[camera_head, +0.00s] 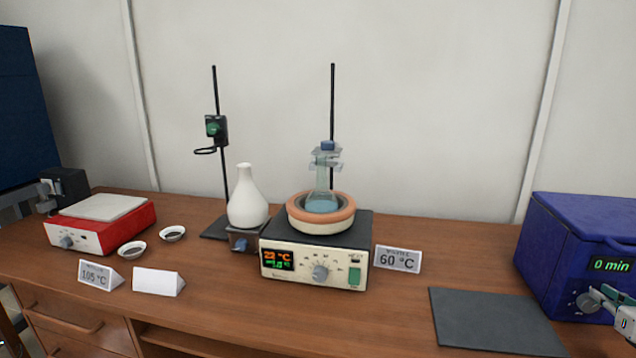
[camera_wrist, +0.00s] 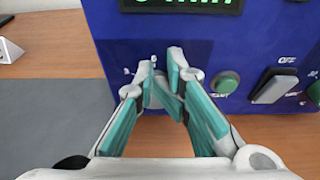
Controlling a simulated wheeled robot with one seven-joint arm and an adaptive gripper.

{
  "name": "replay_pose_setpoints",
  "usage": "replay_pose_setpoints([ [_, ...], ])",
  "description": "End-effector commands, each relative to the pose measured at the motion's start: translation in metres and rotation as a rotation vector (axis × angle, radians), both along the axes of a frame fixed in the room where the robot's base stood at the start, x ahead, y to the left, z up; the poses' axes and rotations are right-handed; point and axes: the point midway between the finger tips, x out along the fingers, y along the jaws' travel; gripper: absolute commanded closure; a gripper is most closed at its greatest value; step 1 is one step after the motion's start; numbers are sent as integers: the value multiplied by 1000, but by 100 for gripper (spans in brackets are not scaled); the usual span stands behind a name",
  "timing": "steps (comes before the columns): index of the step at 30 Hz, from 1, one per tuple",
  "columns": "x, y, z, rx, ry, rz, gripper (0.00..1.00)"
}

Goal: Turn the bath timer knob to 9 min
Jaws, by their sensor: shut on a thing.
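The blue bath unit (camera_head: 560,240) stands at the right end of the bench, and its green display (camera_head: 611,265) reads 0 min. Its timer knob (camera_head: 587,302) is on the front face below the display. My gripper (camera_head: 600,298) reaches in from the right edge. In the wrist view my gripper (camera_wrist: 163,85) has its teal-padded fingers closed around the knob, which they mostly hide. Small scale marks show around the knob, but the pointer is hidden. The display (camera_wrist: 182,5) is cut off at the top.
Right of the knob in the wrist view are a green button (camera_wrist: 224,84) and a rocker switch (camera_wrist: 273,86) marked OFF. A dark mat (camera_head: 490,320) lies left of the unit. A heater (camera_head: 315,265) with a flask and a 60 °C card (camera_head: 398,260) stand further left.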

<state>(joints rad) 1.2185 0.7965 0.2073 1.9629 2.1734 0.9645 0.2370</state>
Motion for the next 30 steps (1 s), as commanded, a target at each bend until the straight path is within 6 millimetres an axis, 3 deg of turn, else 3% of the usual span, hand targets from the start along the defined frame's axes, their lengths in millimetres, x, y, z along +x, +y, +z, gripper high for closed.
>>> replay_pose_setpoints([
  [14,-5,-1,7,2,3,-1,100],
  [30,-57,11,7,2,4,-3,100],
])
